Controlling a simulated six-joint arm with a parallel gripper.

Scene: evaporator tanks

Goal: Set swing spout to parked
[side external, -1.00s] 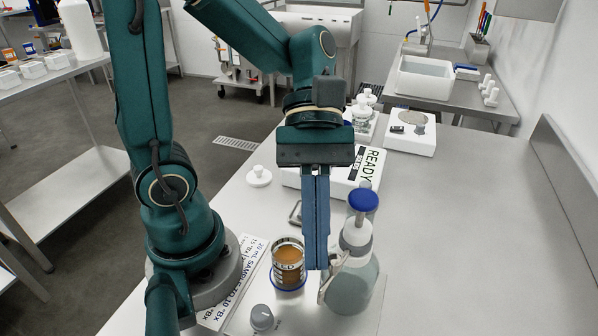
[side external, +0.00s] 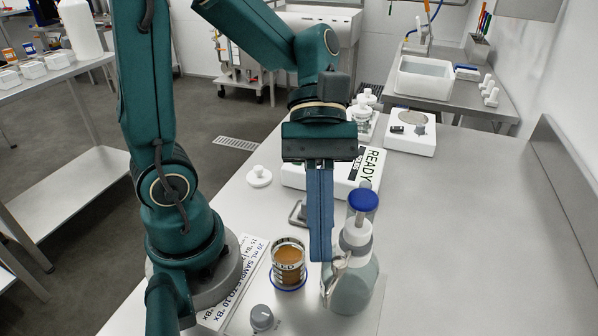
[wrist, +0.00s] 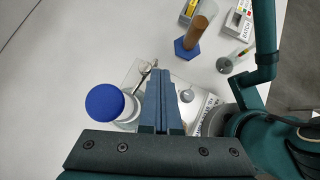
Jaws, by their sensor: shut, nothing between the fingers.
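The dispenser (side external: 352,285) is a squat grey-green vessel with a white neck and a blue cap, at the front of the bench. Its pale swing spout (side external: 336,274) sticks out on the side facing my gripper; it also shows in the wrist view (wrist: 148,70), just left of the fingertips. My gripper (side external: 320,259) points down with its blue fingers closed together and empty, close beside the spout. Whether they touch it I cannot tell. A jar of amber liquid (side external: 288,262) stands on a blue ring left of the fingers.
A grey knob (side external: 262,317) is in front of the jar. A printed sample card (side external: 238,280) lies near my base. A white box marked READY (side external: 368,168) lies behind the gripper. The bench (side external: 455,235) is clear on the right.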

